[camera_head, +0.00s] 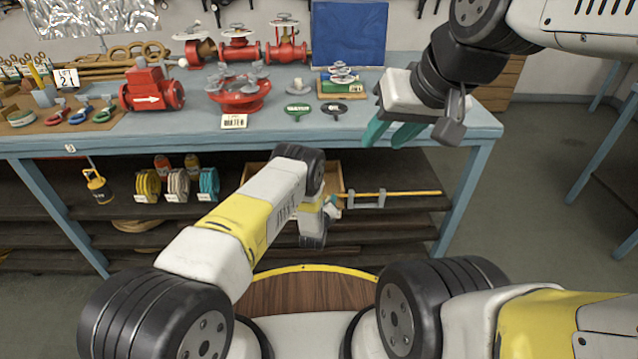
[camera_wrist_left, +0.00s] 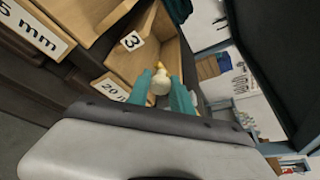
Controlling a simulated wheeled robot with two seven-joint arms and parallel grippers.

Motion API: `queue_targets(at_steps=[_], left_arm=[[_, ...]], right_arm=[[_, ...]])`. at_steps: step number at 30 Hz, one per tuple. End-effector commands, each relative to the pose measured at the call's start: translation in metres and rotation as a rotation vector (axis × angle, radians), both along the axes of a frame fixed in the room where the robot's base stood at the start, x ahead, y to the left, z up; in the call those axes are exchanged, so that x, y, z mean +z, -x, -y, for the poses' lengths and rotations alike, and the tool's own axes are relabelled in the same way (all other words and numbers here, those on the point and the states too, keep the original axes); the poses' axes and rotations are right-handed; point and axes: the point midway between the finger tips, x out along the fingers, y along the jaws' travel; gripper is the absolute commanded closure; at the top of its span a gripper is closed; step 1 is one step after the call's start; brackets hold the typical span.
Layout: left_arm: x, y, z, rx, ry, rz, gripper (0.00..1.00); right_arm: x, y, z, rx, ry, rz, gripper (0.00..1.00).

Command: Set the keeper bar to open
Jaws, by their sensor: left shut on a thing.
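The keeper bar appears to be the thin yellow rod (camera_head: 412,193) along the lower shelf under the bench, running right from my left gripper through grey brackets. My left gripper (camera_head: 334,206) is at the rod's left end, mostly hidden behind my own wrist. In the left wrist view, its teal fingers (camera_wrist_left: 167,92) are shut around a pale rounded knob (camera_wrist_left: 160,82), with a short yellow piece (camera_wrist_left: 162,66) just beyond. My right gripper (camera_head: 393,134) hangs at the bench's front edge, its teal fingers apart and empty.
A wooden bin (camera_head: 333,174) stands behind my left wrist. Open bins (camera_wrist_left: 142,60) with number labels show close by in the left wrist view. Red valves (camera_head: 238,92) and a blue board (camera_head: 349,33) are on the bench (camera_head: 300,124). Open floor lies to the right.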

Motion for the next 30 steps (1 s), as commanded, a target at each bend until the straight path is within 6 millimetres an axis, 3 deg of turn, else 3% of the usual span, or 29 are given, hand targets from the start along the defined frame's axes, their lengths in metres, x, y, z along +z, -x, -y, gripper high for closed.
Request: queue_targets(at_steps=[9, 10, 13, 23, 30], left_arm=[[0.002, -0.003, -0.002, 0.005, 0.001, 0.005, 1.0], [0.003, -0.003, -0.002, 0.005, 0.001, 0.005, 0.68], [0.002, -0.003, -0.001, 0.004, 0.001, 0.005, 0.52], [0.001, 0.001, -0.001, 0.001, 0.0, 0.001, 0.52], [0.009, 0.028, -0.01, 0.0, -0.002, 0.0, 0.52]], right_arm=[[0.0, 0.0, 0.0, 0.0, 0.0, 0.0, 0.64], [0.0, 0.0, 0.0, 0.0, 0.0, 0.0, 0.64], [0.0, 0.0, 0.0, 0.0, 0.0, 0.0, 0.64], [0.0, 0.0, 0.0, 0.0, 0.0, 0.0, 0.64], [0.0, 0.0, 0.0, 0.0, 0.0, 0.0, 0.64]])
